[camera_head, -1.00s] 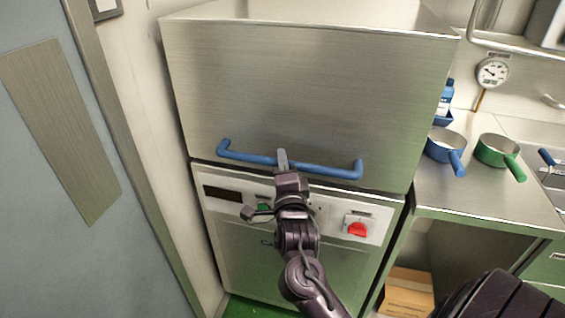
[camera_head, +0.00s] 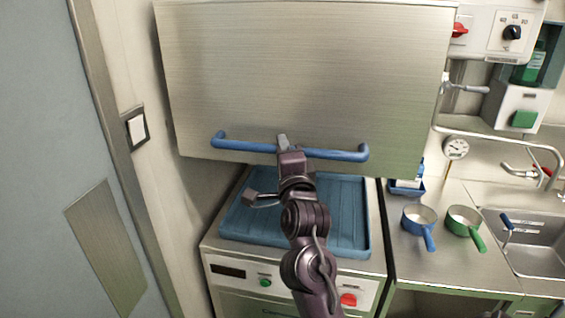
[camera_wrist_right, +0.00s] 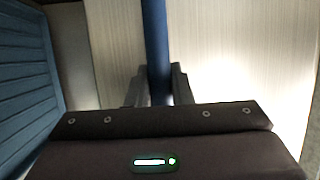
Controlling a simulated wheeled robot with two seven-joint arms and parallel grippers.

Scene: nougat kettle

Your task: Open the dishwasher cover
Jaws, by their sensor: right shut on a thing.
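The dishwasher cover (camera_head: 300,75) is a large brushed-steel hood, raised well above its base, with a wide gap under it. A blue bar handle (camera_head: 338,154) runs along its lower front edge. My right gripper (camera_head: 284,146) is shut on the middle of this handle; in the right wrist view the bar (camera_wrist_right: 154,40) passes between the two fingers. Under the cover, a blue rack (camera_head: 345,215) shows on top of the dishwasher base (camera_head: 225,285). My left gripper is not in view.
A steel counter on the right holds a blue pan (camera_head: 419,216) and a green pan (camera_head: 463,220), beside a sink (camera_head: 540,240). A wall and a door frame stand close on the left. A wall control box (camera_head: 495,30) is at upper right.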

